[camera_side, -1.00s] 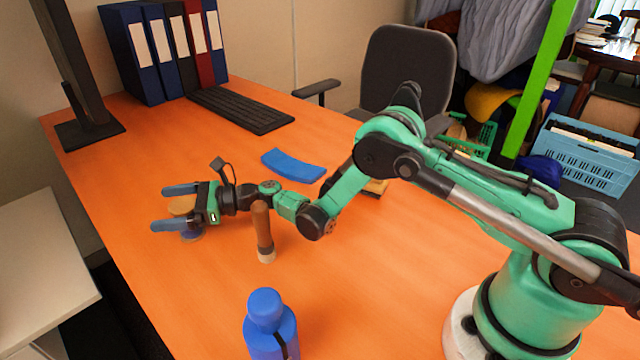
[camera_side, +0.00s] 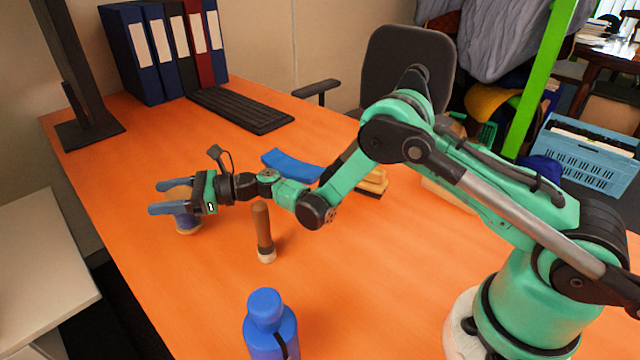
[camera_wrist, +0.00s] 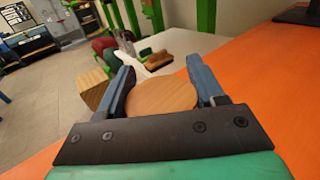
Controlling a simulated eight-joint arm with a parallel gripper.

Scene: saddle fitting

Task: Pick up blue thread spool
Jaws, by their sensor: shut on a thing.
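The blue thread spool (camera_side: 187,222) has blue thread and tan ends and stands upright at the left of the orange table in the side view. My gripper (camera_side: 158,198) is around its upper part, with one blue finger on either side. In the wrist view the spool's round wooden top (camera_wrist: 163,95) lies between the two fingers of my gripper (camera_wrist: 163,75). My gripper is shut on the spool. The spool's lower end looks at or very near the tabletop; I cannot tell whether it touches.
A brown-handled tool (camera_side: 263,235) stands upright right of the spool. A blue bottle (camera_side: 268,325) is at the front. A blue curved piece (camera_side: 291,165) and a wooden brush-like block (camera_side: 373,182) lie behind my arm. A keyboard (camera_side: 240,109) and binders (camera_side: 165,50) are at the back.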

